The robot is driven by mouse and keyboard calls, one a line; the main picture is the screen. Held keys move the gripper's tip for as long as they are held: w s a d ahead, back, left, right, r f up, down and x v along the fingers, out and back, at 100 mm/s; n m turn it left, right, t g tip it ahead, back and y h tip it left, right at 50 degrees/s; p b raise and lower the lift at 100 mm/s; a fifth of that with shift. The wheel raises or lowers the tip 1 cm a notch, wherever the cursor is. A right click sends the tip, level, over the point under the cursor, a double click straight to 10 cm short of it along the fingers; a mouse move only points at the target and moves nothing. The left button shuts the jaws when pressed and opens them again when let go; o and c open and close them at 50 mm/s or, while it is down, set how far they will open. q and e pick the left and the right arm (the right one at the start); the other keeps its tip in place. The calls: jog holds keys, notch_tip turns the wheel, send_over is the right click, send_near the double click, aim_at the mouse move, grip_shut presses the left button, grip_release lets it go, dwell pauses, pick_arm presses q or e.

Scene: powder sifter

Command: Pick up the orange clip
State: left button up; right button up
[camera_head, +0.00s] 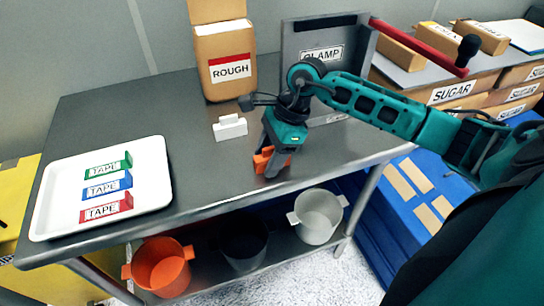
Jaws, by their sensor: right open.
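The orange clip (261,160) lies on the grey metal table near its front edge. My right gripper (268,170) points down over the clip, with its fingers around or beside it. The fingers hide part of the clip, and whether they touch it cannot be told. The right gripper is open. My right arm reaches in from the right. My left gripper is not in view.
A white clip (229,127) lies just left of the right gripper. A ROUGH box (227,80) and a CLAMP panel (350,52) stand behind. A white tray (58,218) holds TAPE boxes at left. Pots, including an orange one (162,268), stand on the lower shelf.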

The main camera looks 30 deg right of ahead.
jog(key=shift+c, duration=0.3)
grip_shut()
jog(key=shift+r, duration=0.15)
